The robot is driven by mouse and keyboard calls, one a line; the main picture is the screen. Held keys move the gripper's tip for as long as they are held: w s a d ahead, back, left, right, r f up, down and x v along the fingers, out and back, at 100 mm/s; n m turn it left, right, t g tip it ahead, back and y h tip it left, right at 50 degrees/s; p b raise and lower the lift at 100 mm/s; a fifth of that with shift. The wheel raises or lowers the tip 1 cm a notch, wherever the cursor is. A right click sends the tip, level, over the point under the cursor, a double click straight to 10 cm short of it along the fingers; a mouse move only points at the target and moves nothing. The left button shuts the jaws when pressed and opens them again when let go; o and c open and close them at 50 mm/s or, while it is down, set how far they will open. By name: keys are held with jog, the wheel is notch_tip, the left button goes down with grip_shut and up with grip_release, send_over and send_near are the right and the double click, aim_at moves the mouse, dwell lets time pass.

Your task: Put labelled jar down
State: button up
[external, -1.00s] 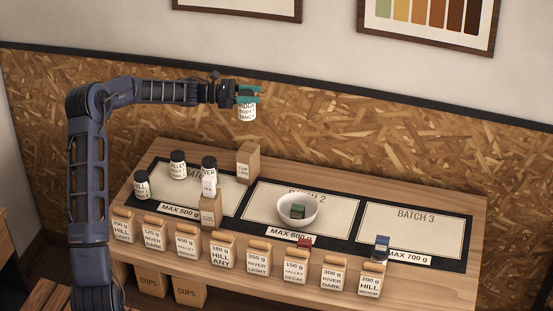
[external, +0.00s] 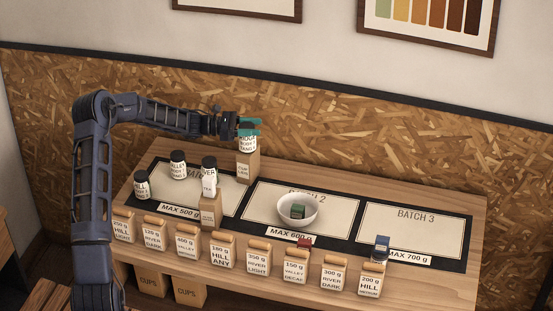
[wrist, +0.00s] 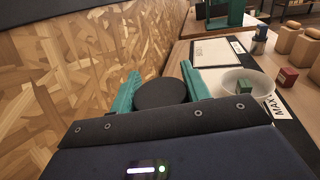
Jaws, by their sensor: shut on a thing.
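The labelled jar (external: 248,144), white-labelled with a black lid, is upright in my gripper (external: 249,127). The teal fingers are shut on it near its lid. In the wrist view the round black lid (wrist: 160,94) sits between the two fingers of my gripper (wrist: 160,86). In the external view the jar overlaps the top of a tall cardboard box (external: 247,168) at the back of the table, between the first and second batch mats. I cannot tell whether the jar touches the box. The jar's lower body is hidden in the wrist view.
Black-lidded jars (external: 178,165) stand on the left batch mat. A white bowl (external: 297,212) holding a green block (external: 298,211) is on the BATCH 2 mat. The BATCH 3 mat (external: 414,225) is mostly bare. Several labelled bags (external: 223,251) line the front edge.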

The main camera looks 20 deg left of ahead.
jog(key=shift+f, duration=0.1)
jog(key=o, duration=1.1)
